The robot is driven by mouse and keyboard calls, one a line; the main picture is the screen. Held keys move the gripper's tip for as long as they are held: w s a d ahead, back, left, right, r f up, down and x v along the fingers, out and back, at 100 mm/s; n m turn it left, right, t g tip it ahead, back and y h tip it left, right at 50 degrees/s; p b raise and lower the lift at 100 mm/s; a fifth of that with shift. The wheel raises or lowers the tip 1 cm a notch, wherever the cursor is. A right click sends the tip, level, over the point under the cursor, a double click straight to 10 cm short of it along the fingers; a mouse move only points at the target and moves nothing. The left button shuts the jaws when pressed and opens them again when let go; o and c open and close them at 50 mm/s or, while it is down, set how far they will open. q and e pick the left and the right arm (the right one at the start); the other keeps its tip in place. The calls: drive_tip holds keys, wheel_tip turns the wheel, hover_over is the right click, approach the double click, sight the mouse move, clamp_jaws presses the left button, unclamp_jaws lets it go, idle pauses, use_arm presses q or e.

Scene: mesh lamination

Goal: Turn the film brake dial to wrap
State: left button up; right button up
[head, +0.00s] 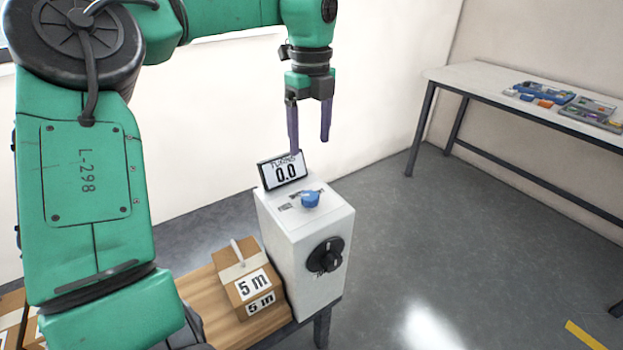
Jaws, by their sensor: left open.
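The white machine box (305,250) stands on a wooden bench. A blue knob (310,199) sits on its top face, with small dark markings beside it. A black round dial (325,256) is on its front face; its markings are too small to read. I cannot tell which of the two is the film brake dial. My right gripper is not in view.
A cardboard box (246,280) marked 5 m stands on the wooden bench (210,300) left of the machine. More boxes show at the lower left. A white table (520,88) with trays of small parts (565,100) stands at right. The floor between is clear.

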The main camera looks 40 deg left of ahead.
sight(309, 195)
use_arm(q)
drive_tip(key=f, duration=1.3)
drive_tip(key=shift+s+d+f, duration=0.1)
drive_tip(key=shift+s+d, duration=0.05)
drive_tip(key=shift+s, duration=0.2)
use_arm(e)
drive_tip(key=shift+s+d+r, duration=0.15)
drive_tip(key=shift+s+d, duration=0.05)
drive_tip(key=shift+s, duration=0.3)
use_arm(q)
drive_tip(key=shift+c, duration=1.3)
clamp_jaws()
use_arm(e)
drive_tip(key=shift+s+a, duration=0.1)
